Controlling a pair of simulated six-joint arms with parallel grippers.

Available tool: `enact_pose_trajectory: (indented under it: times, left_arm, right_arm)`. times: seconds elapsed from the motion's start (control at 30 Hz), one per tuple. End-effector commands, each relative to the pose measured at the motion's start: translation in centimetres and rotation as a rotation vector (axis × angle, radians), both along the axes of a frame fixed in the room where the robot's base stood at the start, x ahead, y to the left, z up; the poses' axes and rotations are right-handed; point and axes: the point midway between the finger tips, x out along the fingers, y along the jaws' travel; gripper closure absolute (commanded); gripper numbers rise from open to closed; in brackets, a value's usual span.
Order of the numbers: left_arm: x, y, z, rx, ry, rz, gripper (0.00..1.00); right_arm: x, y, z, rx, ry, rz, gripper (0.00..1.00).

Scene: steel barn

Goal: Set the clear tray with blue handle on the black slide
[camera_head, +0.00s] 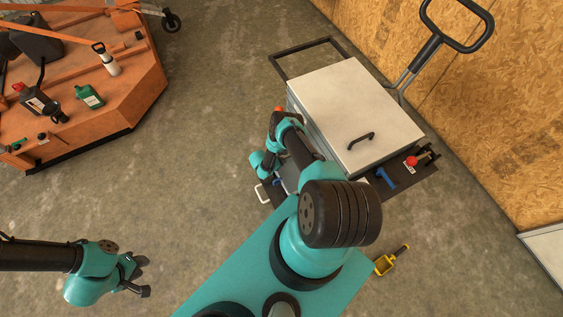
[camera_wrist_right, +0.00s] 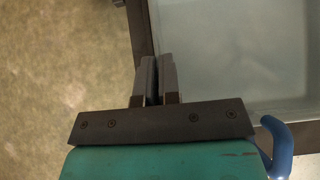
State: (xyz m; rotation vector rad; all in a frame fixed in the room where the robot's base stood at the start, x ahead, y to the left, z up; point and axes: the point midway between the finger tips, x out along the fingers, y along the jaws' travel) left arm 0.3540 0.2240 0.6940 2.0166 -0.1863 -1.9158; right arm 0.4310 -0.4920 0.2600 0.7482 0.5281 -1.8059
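The clear tray (camera_wrist_right: 225,55) fills the upper right of the right wrist view, and its blue handle (camera_wrist_right: 281,148) curves beside my gripper. My right gripper (camera_wrist_right: 158,75) has its fingers almost together at the tray's side wall and appears shut on it. In the head view the tray (camera_head: 290,178) is mostly hidden by my right arm, with a bit of blue handle (camera_head: 277,183) showing. A black slide (camera_head: 271,194) shows partly beside it, by the cabinet; I cannot tell whether the tray touches it. My left gripper (camera_head: 144,276) is open and empty above the floor.
A white-topped cabinet (camera_head: 350,105) with a tall dark handle (camera_head: 452,42) stands by the board wall. A blue tool (camera_head: 386,178) and a red knob (camera_head: 411,161) are at its right end. A yellow scoop (camera_head: 388,262) lies on the floor. An orange machine (camera_head: 120,90) is upper left.

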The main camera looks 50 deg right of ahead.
Motion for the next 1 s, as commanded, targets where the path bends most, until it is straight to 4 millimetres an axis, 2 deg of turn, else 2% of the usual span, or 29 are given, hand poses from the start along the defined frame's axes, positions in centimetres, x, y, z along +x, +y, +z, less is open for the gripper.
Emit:
enact_pose_trajectory:
  times: [0.23,0.3,0.5,0.87,1.0]
  left_arm:
    - [0.0,0.0,0.0,0.000,0.000,0.000,0.66]
    - [0.0,0.0,0.0,0.000,0.000,0.000,0.66]
    - [0.0,0.0,0.0,0.000,0.000,0.000,0.66]
    - [0.0,0.0,0.0,0.000,0.000,0.000,0.66]
    - [0.0,0.0,0.0,0.000,0.000,0.000,0.66]
  right_arm:
    - [0.0,0.0,-0.3,0.000,0.000,0.000,1.00]
    - [0.0,0.0,-0.3,0.000,0.001,0.001,0.89]
    - [0.0,0.0,-0.2,0.000,0.001,0.001,0.70]
    - [0.0,0.0,0.0,0.000,0.000,0.001,0.70]
    - [0.4,0.8,0.9,0.000,0.001,0.004,0.70]
